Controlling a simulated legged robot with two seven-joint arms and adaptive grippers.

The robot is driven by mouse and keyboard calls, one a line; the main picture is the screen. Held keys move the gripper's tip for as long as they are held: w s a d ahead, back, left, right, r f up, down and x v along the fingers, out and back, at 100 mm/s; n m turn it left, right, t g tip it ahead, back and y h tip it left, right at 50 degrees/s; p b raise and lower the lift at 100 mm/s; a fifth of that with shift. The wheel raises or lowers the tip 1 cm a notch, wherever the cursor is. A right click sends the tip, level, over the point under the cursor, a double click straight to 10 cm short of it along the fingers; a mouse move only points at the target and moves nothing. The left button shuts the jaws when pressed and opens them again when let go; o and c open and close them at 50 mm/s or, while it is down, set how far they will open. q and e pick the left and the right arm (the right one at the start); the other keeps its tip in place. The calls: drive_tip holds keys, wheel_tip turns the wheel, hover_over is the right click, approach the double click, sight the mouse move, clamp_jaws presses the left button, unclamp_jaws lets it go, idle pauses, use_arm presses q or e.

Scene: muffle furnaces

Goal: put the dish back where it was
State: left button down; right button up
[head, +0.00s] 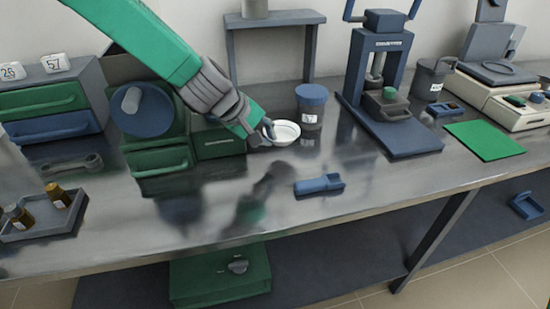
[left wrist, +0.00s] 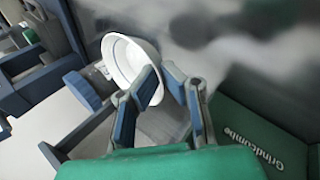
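The dish (head: 285,134) is a small white bowl beside the blue-lidded jar in the head view. In the left wrist view the dish (left wrist: 122,62) looks tilted, its hollow facing the camera. My left gripper (head: 267,131) comes in from the upper left and is at the dish's left rim. In the left wrist view its fingertips (left wrist: 160,75) lie on either side of the dish's near wall, one over the hollow and one outside, and look closed on it. The dish appears to be above the bench, with a reflection below. My right gripper is not in view.
A blue-lidded jar (head: 312,102) stands just right of the dish, and a green box (head: 218,142) on the left. A blue press (head: 385,90), a green mat (head: 484,140) and a blue tool (head: 319,185) lie around.

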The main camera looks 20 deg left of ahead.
sight(274, 157)
use_arm(q)
drive_tip(key=shift+a+f, duration=0.25)
drive_tip(key=shift+f, duration=0.5)
drive_tip(key=f, duration=0.1)
drive_tip(key=f+b, duration=0.1)
drive_tip(key=f, duration=0.1)
drive_tip(key=shift+d, duration=0.55)
drive_tip(key=shift+a+f, duration=0.1)
drive_tip(key=c, duration=2)
unclamp_jaws()
drive_tip(key=shift+a, duration=0.15)
drive_tip(key=shift+a+f, duration=0.1)
drive_tip(key=shift+a, duration=0.1)
drive_tip(key=shift+d+r, duration=0.1)
drive_tip(key=shift+r, duration=0.15)
drive_tip(key=p+v, duration=0.2)
drive_tip(key=v, duration=1)
drive_tip(key=shift+p, duration=0.4)
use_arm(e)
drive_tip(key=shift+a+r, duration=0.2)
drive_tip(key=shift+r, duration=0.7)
use_arm(q)
drive_tip(key=shift+d, duration=0.15)
